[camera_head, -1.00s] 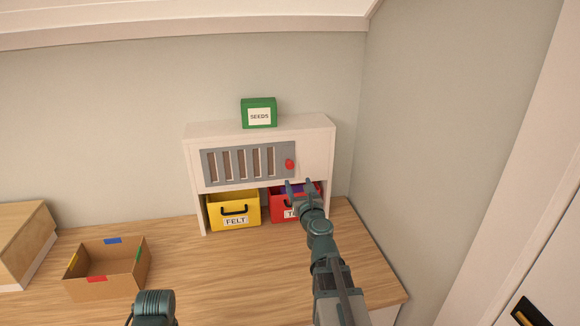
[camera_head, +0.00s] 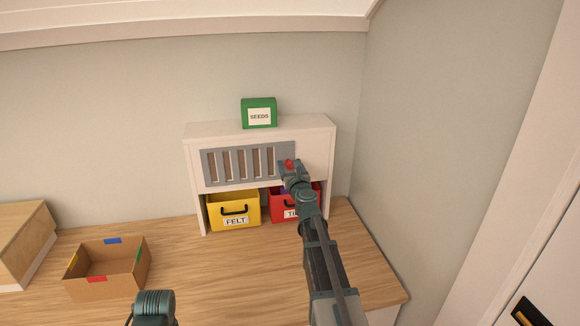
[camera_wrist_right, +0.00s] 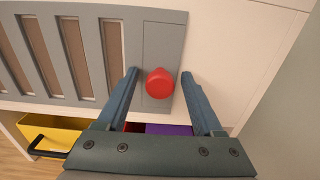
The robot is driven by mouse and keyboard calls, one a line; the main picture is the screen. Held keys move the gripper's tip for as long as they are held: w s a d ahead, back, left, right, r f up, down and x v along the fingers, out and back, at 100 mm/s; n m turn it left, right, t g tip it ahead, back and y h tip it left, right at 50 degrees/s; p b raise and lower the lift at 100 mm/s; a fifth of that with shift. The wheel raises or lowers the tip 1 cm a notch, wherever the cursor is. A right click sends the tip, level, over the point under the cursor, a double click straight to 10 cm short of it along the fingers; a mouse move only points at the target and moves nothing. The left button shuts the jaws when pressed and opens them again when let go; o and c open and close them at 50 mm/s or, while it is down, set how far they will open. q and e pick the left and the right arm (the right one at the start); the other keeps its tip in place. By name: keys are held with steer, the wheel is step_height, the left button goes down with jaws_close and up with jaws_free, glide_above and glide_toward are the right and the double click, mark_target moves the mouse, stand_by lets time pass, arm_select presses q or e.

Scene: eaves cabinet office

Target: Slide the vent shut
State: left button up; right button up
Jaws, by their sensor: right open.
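The grey slatted vent (camera_head: 224,168) is set in the front of the white cabinet, with brown openings showing between its slats. Its red knob (camera_head: 289,163) is at the right end of the vent plate. My right gripper (camera_head: 292,168) is at the knob. In the right wrist view the open fingers (camera_wrist_right: 160,85) stand on either side of the red knob (camera_wrist_right: 159,83), with a gap on both sides. My left arm shows only as a dark part at the bottom of the head view; its gripper is not visible.
A green SEEDS box (camera_head: 259,113) stands on the cabinet (camera_head: 320,128). Below the vent are a yellow FELT bin (camera_head: 228,200) and a red bin (camera_head: 280,207), partly hidden by my right arm. An open cardboard box (camera_head: 100,289) sits on the desk at left. A wall is close on the right.

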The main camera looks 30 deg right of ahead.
jaws_close()
stand_by(1.3)
